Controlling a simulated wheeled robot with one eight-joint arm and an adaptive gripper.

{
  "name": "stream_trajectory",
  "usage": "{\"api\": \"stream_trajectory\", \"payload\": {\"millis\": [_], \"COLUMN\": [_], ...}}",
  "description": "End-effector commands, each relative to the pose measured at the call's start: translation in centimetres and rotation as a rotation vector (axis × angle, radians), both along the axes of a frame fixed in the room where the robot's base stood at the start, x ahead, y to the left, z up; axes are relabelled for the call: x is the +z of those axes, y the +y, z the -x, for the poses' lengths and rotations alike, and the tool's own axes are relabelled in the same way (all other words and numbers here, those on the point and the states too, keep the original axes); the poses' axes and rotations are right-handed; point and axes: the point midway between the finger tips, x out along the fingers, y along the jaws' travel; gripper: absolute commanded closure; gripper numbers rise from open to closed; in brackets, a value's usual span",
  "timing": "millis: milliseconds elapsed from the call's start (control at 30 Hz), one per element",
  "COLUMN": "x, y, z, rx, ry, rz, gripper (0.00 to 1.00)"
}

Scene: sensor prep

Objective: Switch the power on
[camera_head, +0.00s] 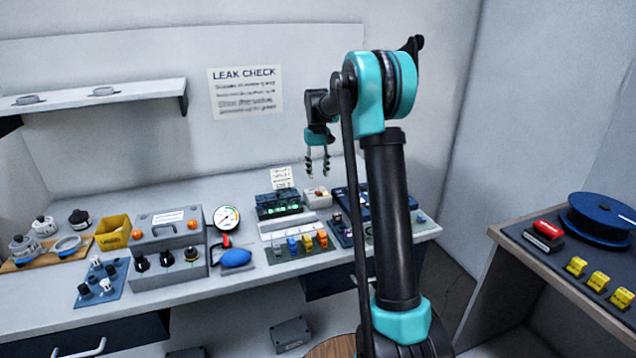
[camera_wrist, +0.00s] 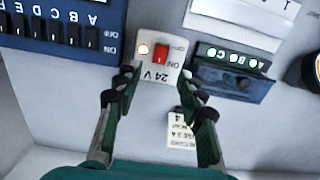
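The power switch is a small white box marked "24 V" (camera_wrist: 158,62) with a red rocker (camera_wrist: 160,53) between OFF and ON labels and a pale, bright-looking lamp (camera_wrist: 144,48) beside it. I cannot tell which side of the rocker is pressed. In the head view the white box (camera_head: 316,197) stands on the bench between the green-lit module and the dark blue panel. My gripper (camera_wrist: 158,82) is open and empty, its two fingers apart on either side of the box in the wrist view. In the head view my gripper (camera_head: 318,172) hangs above the box, pointing down.
A module with green lights (camera_head: 278,206) stands left of the switch box; a dark blue switch panel (camera_head: 378,203) lies to the right. A small paper label (camera_wrist: 180,130) stands close by in the wrist view. A pressure gauge (camera_head: 227,217) and a grey box (camera_head: 168,247) stand further left.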

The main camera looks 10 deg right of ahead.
Motion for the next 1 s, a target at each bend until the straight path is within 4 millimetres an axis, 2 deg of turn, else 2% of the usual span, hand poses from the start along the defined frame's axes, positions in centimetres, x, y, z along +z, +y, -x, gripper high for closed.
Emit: {"api": "stream_trajectory", "payload": {"millis": [33, 200, 400, 800, 867, 1000], "x": [1.1, 3.8, 5.2, 5.3, 5.2, 4.6], "y": [0.0, 0.0, 0.1, 0.0, -0.2, -0.8], "z": [0.0, -0.2, -0.2, 0.1, 0.8, 4.2], "rx": [0.0, 0.0, 0.0, -0.002, -0.006, -0.026], "ry": [0.0, 0.0, 0.0, -0.004, -0.012, -0.052], "rz": [0.0, 0.0, 0.0, -0.001, -0.001, -0.004], "gripper": [0.6, 0.6, 0.6, 0.6, 0.6, 0.6]}}
